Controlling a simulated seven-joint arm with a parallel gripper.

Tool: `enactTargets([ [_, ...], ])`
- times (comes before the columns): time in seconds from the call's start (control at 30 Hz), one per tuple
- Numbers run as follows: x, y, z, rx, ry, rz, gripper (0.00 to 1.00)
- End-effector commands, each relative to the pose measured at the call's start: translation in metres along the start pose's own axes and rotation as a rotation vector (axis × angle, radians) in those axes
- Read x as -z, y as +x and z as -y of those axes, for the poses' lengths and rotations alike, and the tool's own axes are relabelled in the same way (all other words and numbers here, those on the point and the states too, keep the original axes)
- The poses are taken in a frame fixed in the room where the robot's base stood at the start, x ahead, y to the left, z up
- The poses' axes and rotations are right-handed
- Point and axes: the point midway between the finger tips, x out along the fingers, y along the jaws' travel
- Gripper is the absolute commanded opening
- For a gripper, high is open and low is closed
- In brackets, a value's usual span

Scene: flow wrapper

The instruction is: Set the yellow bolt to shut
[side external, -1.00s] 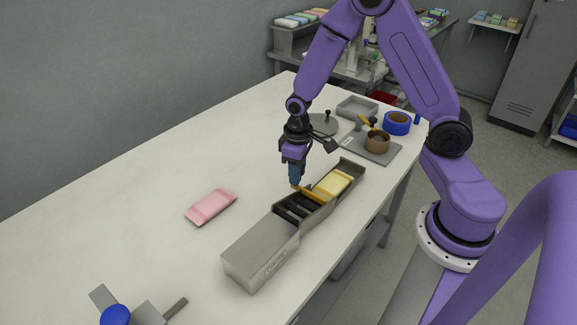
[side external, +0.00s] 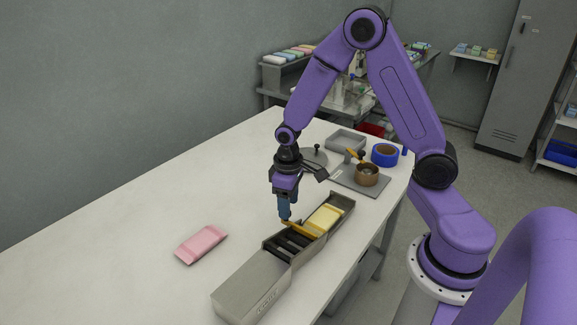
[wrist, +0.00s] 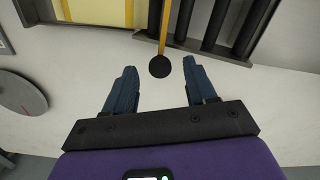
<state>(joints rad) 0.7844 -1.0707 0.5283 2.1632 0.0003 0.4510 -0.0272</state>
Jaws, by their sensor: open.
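The yellow bolt (wrist: 164,35) is a thin bar ending in a round black knob (wrist: 160,67). In the side view the bolt (side external: 301,229) lies across the grey wrapper trough, between the black rollers and a yellow packet. My gripper (wrist: 159,70) is open, its two blue fingers apart. In the wrist view the knob appears between the fingertips, with a gap on each side; I cannot tell the height difference. In the side view my gripper (side external: 285,218) points down at the bolt's near-left end, and the fingers hide the knob.
The wrapper's grey housing (side external: 252,287) stands in front of the rollers (side external: 288,244). A yellow packet (side external: 326,218) sits in the trough. A pink packet (side external: 202,244) lies on the white table, left of the wrapper. A blue tape roll (side external: 385,154) is at the back. The table's left is clear.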

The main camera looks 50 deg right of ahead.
Motion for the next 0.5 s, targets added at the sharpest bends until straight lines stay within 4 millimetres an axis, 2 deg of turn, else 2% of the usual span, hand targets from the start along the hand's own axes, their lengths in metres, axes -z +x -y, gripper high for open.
enactTargets([
  [0.5,0.001,-0.092,0.001,0.0,-0.001,-0.006,0.56],
])
